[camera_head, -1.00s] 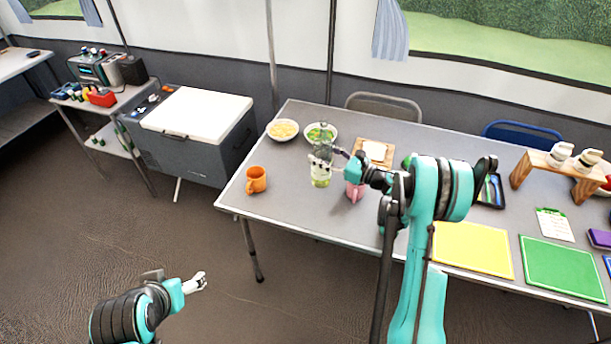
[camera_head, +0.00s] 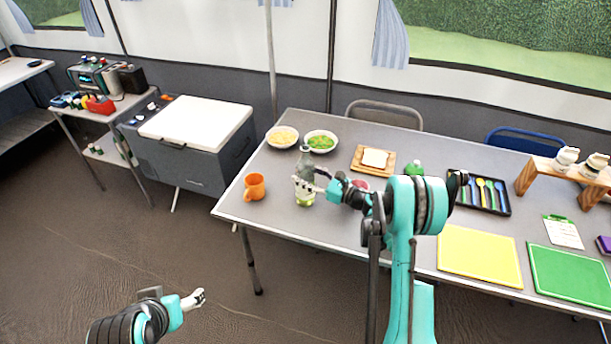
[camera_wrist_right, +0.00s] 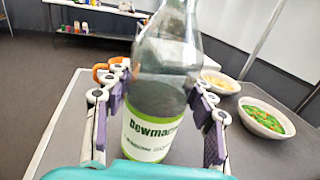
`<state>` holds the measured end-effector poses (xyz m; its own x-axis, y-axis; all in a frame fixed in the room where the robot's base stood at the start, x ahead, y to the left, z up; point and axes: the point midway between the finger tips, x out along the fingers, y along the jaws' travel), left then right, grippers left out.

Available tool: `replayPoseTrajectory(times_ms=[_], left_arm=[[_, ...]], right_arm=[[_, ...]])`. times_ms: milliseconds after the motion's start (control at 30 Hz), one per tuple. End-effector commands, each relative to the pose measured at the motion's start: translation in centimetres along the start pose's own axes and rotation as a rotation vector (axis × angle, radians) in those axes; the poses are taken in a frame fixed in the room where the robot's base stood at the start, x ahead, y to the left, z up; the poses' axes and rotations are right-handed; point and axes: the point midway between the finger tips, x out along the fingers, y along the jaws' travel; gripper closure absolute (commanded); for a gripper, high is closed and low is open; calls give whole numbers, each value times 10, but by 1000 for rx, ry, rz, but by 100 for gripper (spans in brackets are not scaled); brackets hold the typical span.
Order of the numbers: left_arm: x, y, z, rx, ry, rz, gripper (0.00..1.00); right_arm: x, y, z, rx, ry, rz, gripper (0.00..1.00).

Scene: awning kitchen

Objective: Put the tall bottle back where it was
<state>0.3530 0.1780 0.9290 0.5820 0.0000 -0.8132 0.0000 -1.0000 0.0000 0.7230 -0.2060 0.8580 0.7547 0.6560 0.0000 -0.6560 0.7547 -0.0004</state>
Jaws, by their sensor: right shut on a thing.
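The tall bottle (camera_head: 305,172) is clear glass with a green and white label, upright over the left part of the grey table. My right gripper (camera_head: 312,182) is shut around its body. In the right wrist view the bottle (camera_wrist_right: 160,85) stands between the purple-padded fingers of the right gripper (camera_wrist_right: 160,104), with its label facing me and its top cut off. I cannot tell whether its base touches the table. My left gripper (camera_head: 196,299) is low at the lower left, over the floor and empty; its finger gap is too small to judge.
An orange mug (camera_head: 254,187) stands left of the bottle. A bowl of yellow food (camera_head: 282,137) and a bowl with green food (camera_head: 320,142) are behind it. A board with bread (camera_head: 373,160) is to the right. A white-lidded cooler (camera_head: 197,120) stands beyond the table's left edge.

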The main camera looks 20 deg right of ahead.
Motion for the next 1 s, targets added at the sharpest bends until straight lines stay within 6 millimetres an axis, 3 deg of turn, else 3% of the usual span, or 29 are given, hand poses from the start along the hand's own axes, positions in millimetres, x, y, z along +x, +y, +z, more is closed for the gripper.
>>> replayPoseTrajectory(times_ms=[100,133,200,633,1000], left_arm=[[0,0,0,0,0,0,24],[0,0,0,0,0,0,24],[0,0,0,0,0,0,24],[-3,0,-2,0,0,0,24],[-23,0,-17,0,0,0,24]], right_arm=[[0,0,-3,0,0,0,82],[0,0,-3,0,0,0,40],[0,0,-3,0,0,0,24],[-7,-1,1,0,0,-2,24],[-84,-2,3,0,0,-4,24]])
